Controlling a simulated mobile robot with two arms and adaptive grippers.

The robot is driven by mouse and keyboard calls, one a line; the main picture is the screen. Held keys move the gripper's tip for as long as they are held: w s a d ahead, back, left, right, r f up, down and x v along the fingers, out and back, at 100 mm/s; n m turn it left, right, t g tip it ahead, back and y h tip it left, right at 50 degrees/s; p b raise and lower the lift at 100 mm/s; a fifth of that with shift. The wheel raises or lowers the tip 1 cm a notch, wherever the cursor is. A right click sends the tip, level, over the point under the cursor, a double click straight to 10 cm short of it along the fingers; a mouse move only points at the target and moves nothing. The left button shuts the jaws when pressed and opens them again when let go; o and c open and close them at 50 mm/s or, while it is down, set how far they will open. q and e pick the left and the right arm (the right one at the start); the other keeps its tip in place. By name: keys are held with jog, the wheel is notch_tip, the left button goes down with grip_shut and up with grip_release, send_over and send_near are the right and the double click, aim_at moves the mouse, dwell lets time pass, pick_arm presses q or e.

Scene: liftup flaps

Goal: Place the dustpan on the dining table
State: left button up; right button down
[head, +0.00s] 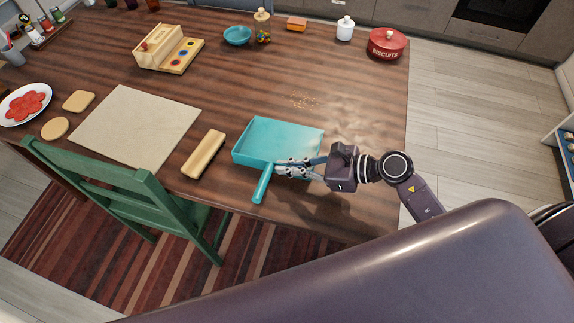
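The turquoise dustpan (262,135) is at the front part of the wooden dining table (225,85), with its open pan facing up. It looks level and close to the tabletop; I cannot tell whether it rests on it. Its handle (262,185) points toward the table's front edge. My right gripper (279,167) reaches in from the right, its fingers overlapping the pan's near side by the base of the handle. I cannot tell whether the fingers are closed on the dustpan. My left gripper is not in view.
A tan bar (203,153) and a beige placemat (135,125) lie left of the dustpan. Crumbs (303,99) lie behind it. A green chair (130,190) stands at the front edge. A blue bowl (237,36), jars and a red biscuit tin (386,44) stand at the back.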

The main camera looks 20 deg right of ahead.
jog(key=c, duration=2.6)
grip_release()
jog(key=shift+f, duration=0.1)
jog(key=o, duration=0.4)
jog(key=shift+o, duration=0.2)
jog(key=shift+r, duration=0.25)
jog(key=shift+s+d, duration=0.25)
jog(key=shift+d, duration=0.1)
jog(key=b+v, duration=0.1)
jog(key=v, duration=0.8)
jog(key=shift+s+d+b, duration=0.2)
jog(key=shift+s+b, duration=0.05)
jog(key=shift+b, duration=0.15)
jog(key=shift+v, duration=0.85)
jog(key=shift+a+r, duration=0.1)
